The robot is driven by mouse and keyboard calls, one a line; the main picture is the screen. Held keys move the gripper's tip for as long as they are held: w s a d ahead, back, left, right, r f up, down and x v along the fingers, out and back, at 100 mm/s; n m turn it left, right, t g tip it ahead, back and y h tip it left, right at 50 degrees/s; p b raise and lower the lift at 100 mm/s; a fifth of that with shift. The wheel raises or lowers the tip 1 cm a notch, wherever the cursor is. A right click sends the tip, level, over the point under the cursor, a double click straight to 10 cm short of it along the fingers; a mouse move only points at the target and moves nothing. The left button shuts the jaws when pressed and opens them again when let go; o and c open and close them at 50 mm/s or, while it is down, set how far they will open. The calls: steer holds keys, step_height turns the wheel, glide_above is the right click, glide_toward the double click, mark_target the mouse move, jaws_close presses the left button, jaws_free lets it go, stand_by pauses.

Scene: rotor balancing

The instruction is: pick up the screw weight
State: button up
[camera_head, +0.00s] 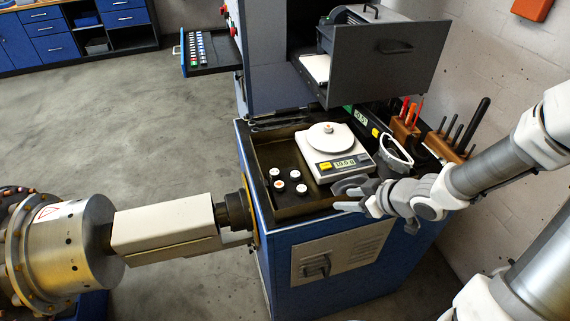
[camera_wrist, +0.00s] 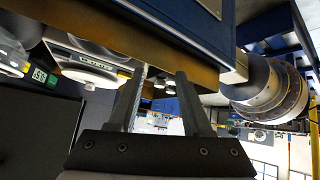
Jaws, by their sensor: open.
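Several small white screw weights (camera_head: 295,175) with orange or dark tops stand in the left part of a dark shallow tray (camera_head: 262,153) on the blue cabinet. Another small weight with an orange top (camera_head: 328,128) sits on the round pan of the white scale (camera_head: 352,170). I cannot tell which is the task's screw weight. My gripper (camera_head: 340,197) is open and empty at the tray's front right edge, right of the loose weights and apart from them. In the wrist view, my gripper (camera_wrist: 161,72) has small white pieces (camera_wrist: 160,83) visible between its fingers, probably the weights.
Safety glasses (camera_head: 395,152) lie right of the scale. Tool holders with dark and orange handles (camera_head: 435,145) stand behind them. An open grey machine drawer (camera_head: 385,65) overhangs the back. A large metal rotor (camera_head: 65,240) is at the left.

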step_height(320, 180, up, 4)
steer(key=s+a+y+p, duration=0.1)
steer(key=s+a+y, duration=0.1)
steer(key=a+y, duration=0.15)
steer(key=b, duration=0.5)
glide_toward(283, 187)
steer(key=shift+w+a+f+n+t, duration=0.3)
steer(key=shift+w+a+f+t, duration=0.1)
steer(key=shift+w+a+f, duration=0.7)
steer(key=shift+s+b+x, duration=0.25)
steer(key=shift+b+x, duration=0.1)
steer(key=shift+x, duration=2.2)
steer(key=shift+a, duration=0.2)
jaws_close()
